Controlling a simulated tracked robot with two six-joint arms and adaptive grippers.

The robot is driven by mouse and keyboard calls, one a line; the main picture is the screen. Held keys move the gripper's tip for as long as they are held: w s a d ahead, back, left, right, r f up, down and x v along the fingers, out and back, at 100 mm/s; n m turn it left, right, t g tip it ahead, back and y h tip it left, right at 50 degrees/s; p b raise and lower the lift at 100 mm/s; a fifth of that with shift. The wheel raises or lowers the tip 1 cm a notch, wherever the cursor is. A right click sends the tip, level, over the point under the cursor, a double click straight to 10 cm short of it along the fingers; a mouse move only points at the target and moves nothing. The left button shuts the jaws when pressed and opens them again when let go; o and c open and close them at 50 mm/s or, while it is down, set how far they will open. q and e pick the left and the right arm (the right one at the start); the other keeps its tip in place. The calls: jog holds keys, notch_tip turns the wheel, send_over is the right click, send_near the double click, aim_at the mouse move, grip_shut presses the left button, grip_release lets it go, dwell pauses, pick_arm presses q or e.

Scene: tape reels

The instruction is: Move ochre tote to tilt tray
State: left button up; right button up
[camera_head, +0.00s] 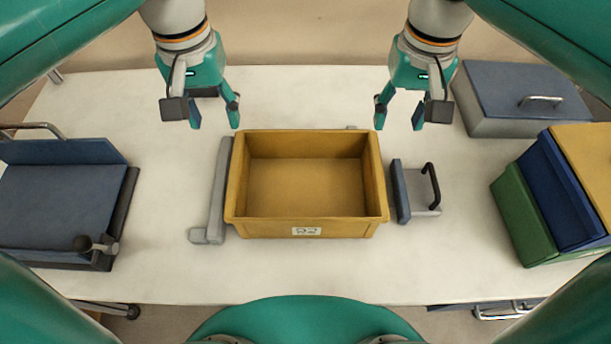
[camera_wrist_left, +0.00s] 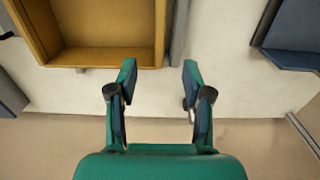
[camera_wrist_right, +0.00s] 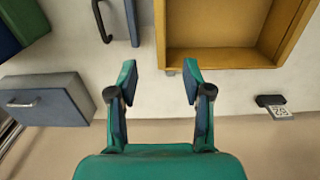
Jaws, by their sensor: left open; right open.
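The ochre tote (camera_head: 306,226) is an empty open box with a white label on its near wall, upright in the middle of the table. Its rim also shows in the left wrist view (camera_wrist_left: 105,58) and the right wrist view (camera_wrist_right: 215,58). My left gripper (camera_head: 215,127) is open and empty, above and beyond the tote's far left corner. My right gripper (camera_head: 398,128) is open and empty, beyond its far right corner. Both are apart from the tote. The likely tilt tray (camera_head: 60,192) is a blue slab with a raised back at the left; it also shows in the left wrist view (camera_wrist_left: 292,38).
A grey bar (camera_head: 216,190) stands close along the tote's left side, and a blue-grey block with a black handle (camera_head: 415,190) at its right. A grey lidded box (camera_head: 525,95) sits back right. Green (camera_head: 522,215), blue (camera_head: 562,195) and ochre totes lean together at far right. The front table strip is clear.

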aim_at(234, 170)
pick_arm(q)
jog(key=shift+s+r, duration=0.1)
jog(key=shift+s, duration=0.1)
pick_arm(e)
jog(key=shift+s+r, duration=0.1)
jog(key=shift+s, duration=0.1)
pick_arm(q)
notch_tip(234, 170, down, 17)
pick_arm(e)
notch_tip(234, 170, down, 17)
pick_arm(q)
grip_shut()
pick_arm(e)
grip_shut()
pick_arm(q)
jog(key=shift+w, duration=0.1)
